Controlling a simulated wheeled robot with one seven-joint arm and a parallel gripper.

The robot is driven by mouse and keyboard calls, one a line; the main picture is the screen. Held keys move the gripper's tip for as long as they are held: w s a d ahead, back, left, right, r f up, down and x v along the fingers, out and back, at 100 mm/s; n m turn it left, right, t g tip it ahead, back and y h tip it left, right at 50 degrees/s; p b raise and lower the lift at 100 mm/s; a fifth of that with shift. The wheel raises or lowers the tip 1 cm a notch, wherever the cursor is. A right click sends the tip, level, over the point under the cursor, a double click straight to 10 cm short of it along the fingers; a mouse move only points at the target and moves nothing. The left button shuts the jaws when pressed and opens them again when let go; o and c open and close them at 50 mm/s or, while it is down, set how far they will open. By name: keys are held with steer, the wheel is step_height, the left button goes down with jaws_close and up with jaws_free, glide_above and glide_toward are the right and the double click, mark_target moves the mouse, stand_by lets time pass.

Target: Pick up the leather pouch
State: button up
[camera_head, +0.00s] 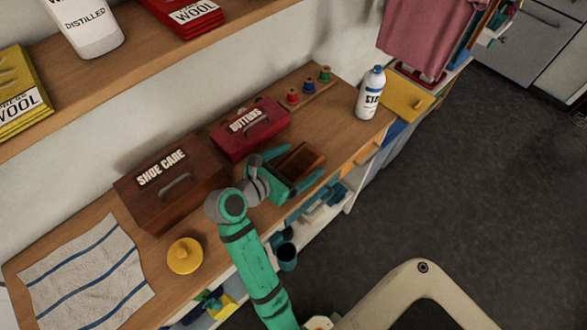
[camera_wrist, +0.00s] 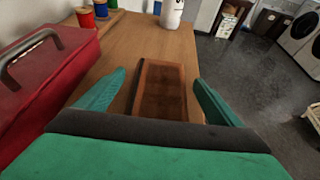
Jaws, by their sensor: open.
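The leather pouch (camera_head: 301,158) is a brown, flat rectangular piece with a darker edge. It lies on the wooden counter near its front edge, right of the red buttons box. In the wrist view the pouch (camera_wrist: 162,94) lies straight ahead, between the two green fingers. My gripper (camera_head: 305,163) is open, with one finger on each side of the pouch. Whether the fingers touch the counter cannot be told.
A red buttons box (camera_head: 250,128) stands close behind my gripper, and a brown shoe care box (camera_head: 172,183) to its left. Thread spools (camera_head: 308,88) and a white bottle (camera_head: 370,93) stand farther right. A yellow round pot (camera_head: 185,255) and a striped cloth (camera_head: 85,280) lie left.

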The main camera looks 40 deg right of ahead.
steer(key=c, duration=1.4)
steer(key=shift+r, duration=0.15)
